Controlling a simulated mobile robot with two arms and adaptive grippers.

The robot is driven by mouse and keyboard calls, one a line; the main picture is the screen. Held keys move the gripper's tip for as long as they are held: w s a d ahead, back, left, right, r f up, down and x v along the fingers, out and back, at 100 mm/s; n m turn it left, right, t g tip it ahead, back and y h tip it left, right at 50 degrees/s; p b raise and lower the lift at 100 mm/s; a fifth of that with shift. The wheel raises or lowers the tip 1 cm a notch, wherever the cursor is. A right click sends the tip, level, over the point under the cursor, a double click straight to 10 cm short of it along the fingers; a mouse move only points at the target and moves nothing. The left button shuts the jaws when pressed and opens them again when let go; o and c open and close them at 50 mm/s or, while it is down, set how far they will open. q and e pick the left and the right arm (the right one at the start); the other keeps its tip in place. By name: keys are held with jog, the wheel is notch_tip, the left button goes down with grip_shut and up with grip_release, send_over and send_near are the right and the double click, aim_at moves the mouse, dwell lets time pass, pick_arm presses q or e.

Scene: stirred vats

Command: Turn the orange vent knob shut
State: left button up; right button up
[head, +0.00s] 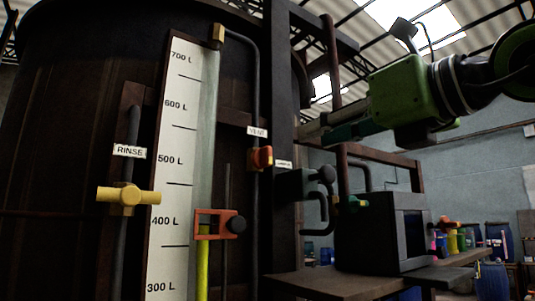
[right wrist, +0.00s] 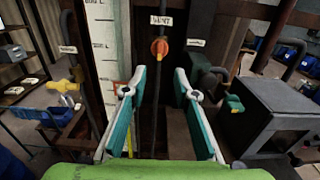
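The orange vent knob (head: 262,158) sits on a dark vertical pipe on the vat, below the white VENT label (head: 257,131). In the right wrist view the knob (right wrist: 160,48) shows beyond the fingertips and slightly above them, with a yellow mark on its face. Its exact turn position is too small to tell. My right gripper (head: 314,131) comes in from the right in the head view, pointing left toward the vat, apart from the knob. In the right wrist view its teal fingers (right wrist: 161,76) are spread wide with nothing between them. My left gripper is not in view.
A yellow rinse valve (head: 125,196) and a level scale (head: 170,200) with an orange-framed slider (head: 217,224) are on the vat, left of the knob. A dark post (head: 281,110) stands right of the knob. A dark box (head: 383,232) sits on a bench at right.

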aim_at(270, 153)
jog(key=p+x, duration=0.6)
jog(key=x, duration=0.7)
jog(key=shift+w+a+f, duration=0.1)
jog(key=shift+w+a, duration=0.1)
jog(key=shift+w, duration=0.1)
grip_shut()
